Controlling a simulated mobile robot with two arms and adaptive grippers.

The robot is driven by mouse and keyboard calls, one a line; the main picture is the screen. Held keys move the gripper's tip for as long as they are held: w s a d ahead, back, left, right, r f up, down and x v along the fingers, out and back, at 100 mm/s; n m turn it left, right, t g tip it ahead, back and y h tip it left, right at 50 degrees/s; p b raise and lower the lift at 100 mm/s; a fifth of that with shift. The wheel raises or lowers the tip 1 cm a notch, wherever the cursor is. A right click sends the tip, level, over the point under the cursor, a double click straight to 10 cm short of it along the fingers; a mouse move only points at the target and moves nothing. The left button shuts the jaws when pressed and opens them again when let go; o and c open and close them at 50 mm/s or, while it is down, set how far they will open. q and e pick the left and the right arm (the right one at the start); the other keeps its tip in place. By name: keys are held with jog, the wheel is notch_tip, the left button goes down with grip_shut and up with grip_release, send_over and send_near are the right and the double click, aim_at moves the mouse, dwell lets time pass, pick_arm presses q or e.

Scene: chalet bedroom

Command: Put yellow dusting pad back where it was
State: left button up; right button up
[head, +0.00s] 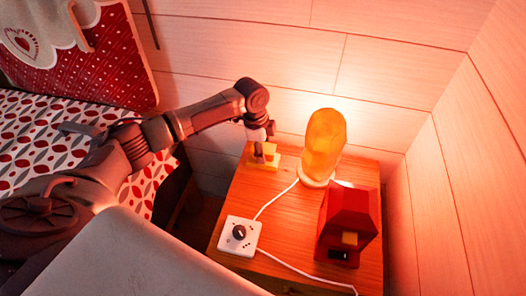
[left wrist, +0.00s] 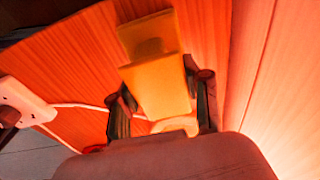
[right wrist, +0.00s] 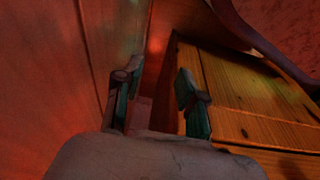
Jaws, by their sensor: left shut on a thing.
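The yellow dusting pad (head: 271,162) is at the back left of the wooden nightstand (head: 290,215), in the head view. My left gripper (head: 262,148) reaches down over it from the left. In the left wrist view the pad (left wrist: 158,88) lies between the two fingers, which are shut on it. Its underside is hidden, so I cannot tell whether it touches the nightstand top. My right gripper (right wrist: 156,78) shows only in the right wrist view; its fingers are apart with nothing between them, beside wooden furniture.
A glowing orange lamp (head: 323,145) stands right of the pad. A red box-shaped object (head: 347,225) stands at the front right. A white dial box (head: 239,236) with a white cable is at the front left. Walls close in behind and right; a bed (head: 50,130) is left.

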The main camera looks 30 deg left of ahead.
pick_arm(q)
jog(key=o, duration=1)
jog(key=shift+r, duration=0.45)
notch_tip(320, 180, up, 11)
jog(key=a+p, duration=0.1)
jog(key=p, duration=0.1)
jog(key=shift+s+a, duration=0.2)
jog(key=shift+a, duration=0.15)
pick_arm(e)
jog(key=s+f, duration=0.4)
jog(key=f, duration=0.2)
jog(key=shift+d+f+g, duration=0.3)
